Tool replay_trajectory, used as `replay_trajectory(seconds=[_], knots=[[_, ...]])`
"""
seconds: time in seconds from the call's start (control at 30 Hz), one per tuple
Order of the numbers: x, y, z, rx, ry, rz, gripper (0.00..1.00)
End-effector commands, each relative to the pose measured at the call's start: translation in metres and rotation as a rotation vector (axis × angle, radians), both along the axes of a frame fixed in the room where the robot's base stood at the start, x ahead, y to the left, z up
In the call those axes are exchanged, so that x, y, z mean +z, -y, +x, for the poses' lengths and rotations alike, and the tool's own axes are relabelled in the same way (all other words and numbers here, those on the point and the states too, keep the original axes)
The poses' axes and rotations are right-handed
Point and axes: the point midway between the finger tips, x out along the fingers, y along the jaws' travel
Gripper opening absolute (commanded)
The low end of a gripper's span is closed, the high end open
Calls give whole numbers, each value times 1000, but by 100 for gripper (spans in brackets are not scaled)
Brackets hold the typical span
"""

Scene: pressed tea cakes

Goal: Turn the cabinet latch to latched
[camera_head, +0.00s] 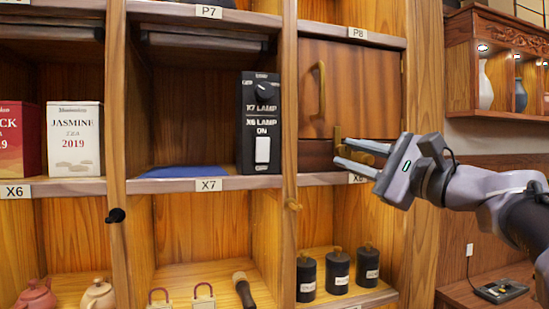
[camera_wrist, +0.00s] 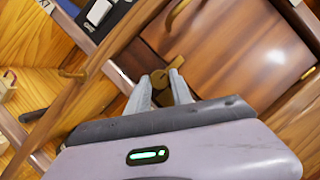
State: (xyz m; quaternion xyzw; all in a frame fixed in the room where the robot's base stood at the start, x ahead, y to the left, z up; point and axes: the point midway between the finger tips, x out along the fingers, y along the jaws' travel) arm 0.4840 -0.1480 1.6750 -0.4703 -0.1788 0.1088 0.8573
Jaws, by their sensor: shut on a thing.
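The cabinet latch (camera_head: 338,131) is a small brass piece at the lower left of the closed wooden cabinet door (camera_head: 365,88), under the P8 label. In the wrist view the brass latch (camera_wrist: 159,79) shows between my fingertips. My gripper (camera_head: 346,153) reaches in from the right, its fingers pointing left. It is shut on the latch, and the fingers hide part of it. The gripper also shows in the wrist view (camera_wrist: 160,80). The exact angle of the latch is hard to tell.
A curved brass door handle (camera_head: 321,88) stands out above the latch. A black lamp switch box (camera_head: 260,124) is on the shelf to the left, past a wooden post (camera_head: 290,100). Several black canisters (camera_head: 338,271) stand on the shelf below.

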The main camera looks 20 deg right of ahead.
Motion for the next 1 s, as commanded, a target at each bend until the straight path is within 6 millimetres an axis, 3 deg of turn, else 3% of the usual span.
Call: replay_trajectory(seconds=[0.63, 0.67, 0.73, 1.0], knots=[[1, -1, 0, 0, 2, 41, 0], [1, -1, 0, 1, 1, 41, 33], [1, -1, 0, 1, 1, 41, 46], [0, 0, 0, 1, 0, 40, 49]])
